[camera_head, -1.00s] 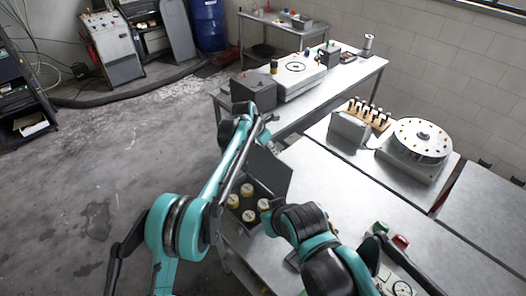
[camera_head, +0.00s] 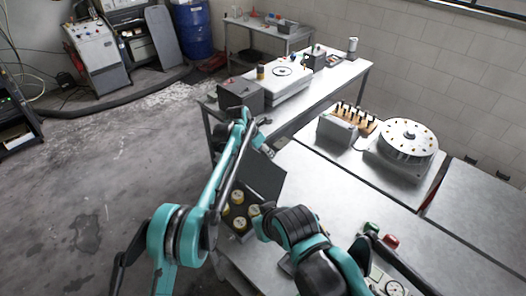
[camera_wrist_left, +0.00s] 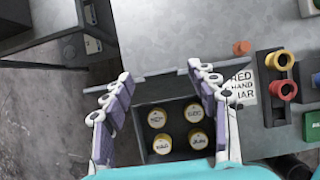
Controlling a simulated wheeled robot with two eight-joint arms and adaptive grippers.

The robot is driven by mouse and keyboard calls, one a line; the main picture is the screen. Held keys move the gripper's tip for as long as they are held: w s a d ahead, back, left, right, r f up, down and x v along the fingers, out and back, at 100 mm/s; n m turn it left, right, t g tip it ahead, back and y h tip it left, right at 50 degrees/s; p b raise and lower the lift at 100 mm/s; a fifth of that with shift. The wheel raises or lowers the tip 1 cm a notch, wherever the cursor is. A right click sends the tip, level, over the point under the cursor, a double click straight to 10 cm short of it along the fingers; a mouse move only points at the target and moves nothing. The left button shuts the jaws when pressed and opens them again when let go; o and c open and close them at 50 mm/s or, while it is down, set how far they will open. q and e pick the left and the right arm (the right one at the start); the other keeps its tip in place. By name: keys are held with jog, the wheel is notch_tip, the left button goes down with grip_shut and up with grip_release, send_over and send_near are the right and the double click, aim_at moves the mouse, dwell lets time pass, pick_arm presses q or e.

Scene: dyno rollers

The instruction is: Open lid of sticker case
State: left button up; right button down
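The sticker case (camera_head: 238,222) is a dark open box on the left edge of the near bench. Its dark lid (camera_head: 262,176) stands raised at the back. Several round items with yellow rims sit inside. In the left wrist view the case (camera_wrist_left: 180,157) lies below my left gripper (camera_wrist_left: 162,78), with the raised lid (camera_wrist_left: 160,84) near its fingertips. The gripper's fingers are spread wide, with nothing seen gripped between them; I cannot tell whether they touch the lid. My right arm crosses the front of the head view, and its fingers are not visible.
Red and yellow knobs (camera_wrist_left: 283,90) and a lettered sign (camera_wrist_left: 242,86) are to the right in the wrist view. A round grey drum device (camera_head: 408,140) stands further back on the bench. The bench middle (camera_head: 335,190) is clear.

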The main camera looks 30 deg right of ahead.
pick_arm(q)
jog(key=v, duration=1.2)
jog(key=shift+a, duration=0.1)
jog(key=s+a+r+m+t+y+b, duration=0.15)
jog(key=s+a+m+b, duration=0.3)
jog(key=a, duration=0.85)
jog(key=s+a+m+t+b, duration=0.2)
jog(key=s+a+m+b, duration=0.3)
jog(key=a, duration=0.9)
jog(key=s+a+f+m+t+y+b, duration=0.2)
jog(key=s+a+f+m+y+b, duration=0.1)
jog(key=s+a+f+m, duration=0.9)
jog(key=s+a+f+b, duration=0.1)
jog(key=s+a+f, duration=0.4)
jog(key=s+a, duration=0.2)
jog(key=shift+s+a+f+b, duration=0.3)
jog(key=shift+s+a+b, duration=0.1)
jog(key=shift+s, duration=0.4)
jog(key=shift+m+y, duration=0.25)
